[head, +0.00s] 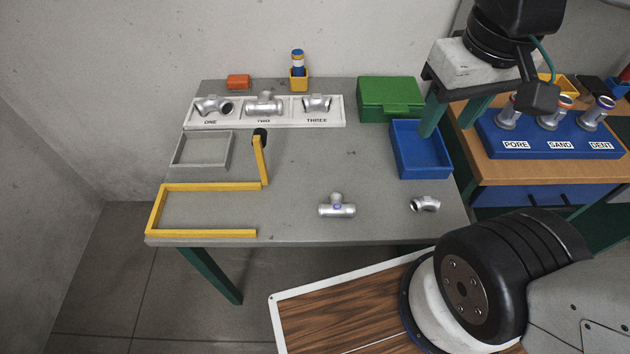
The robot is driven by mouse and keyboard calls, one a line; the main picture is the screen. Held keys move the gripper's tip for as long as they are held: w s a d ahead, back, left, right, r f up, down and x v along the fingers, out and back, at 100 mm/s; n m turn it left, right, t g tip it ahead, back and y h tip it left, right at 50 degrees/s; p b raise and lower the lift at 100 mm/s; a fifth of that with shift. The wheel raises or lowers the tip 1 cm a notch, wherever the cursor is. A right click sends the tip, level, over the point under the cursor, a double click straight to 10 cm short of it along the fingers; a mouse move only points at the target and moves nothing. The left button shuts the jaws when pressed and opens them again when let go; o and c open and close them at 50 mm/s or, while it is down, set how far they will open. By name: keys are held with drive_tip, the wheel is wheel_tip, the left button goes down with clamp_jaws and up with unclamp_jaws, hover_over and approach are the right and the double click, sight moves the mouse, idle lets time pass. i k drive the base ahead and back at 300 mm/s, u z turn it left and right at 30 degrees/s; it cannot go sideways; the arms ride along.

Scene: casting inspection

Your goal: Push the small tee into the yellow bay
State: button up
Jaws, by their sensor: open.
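The small tee (337,207) is a silver pipe fitting with a bluish ring mark. It lies on the grey table, right of the middle and near the front edge, with its branch pointing away. The yellow bay (205,187) is a low three-sided frame at the table's front left, open toward the right, with bare table inside. The tee lies outside it, to the right of the opening. My gripper (450,128) is at the upper right, above the blue bin's right side, its two green fingers apart and nothing between them. It is well away from the tee.
A silver elbow (425,204) lies right of the tee. Behind are a grey tray (203,149), a labelled white rack (185,124), a green box (390,98) and a blue bin (422,174). The table between tee and bay is clear.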

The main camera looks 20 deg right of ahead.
sight(337, 209)
drive_tip(key=z, duration=0.9)
drive_tip(key=k, duration=1.1)
drive_tip(key=u, duration=1.4)
drive_tip(key=i, duration=0.5)
drive_tip(key=u, duration=0.05)
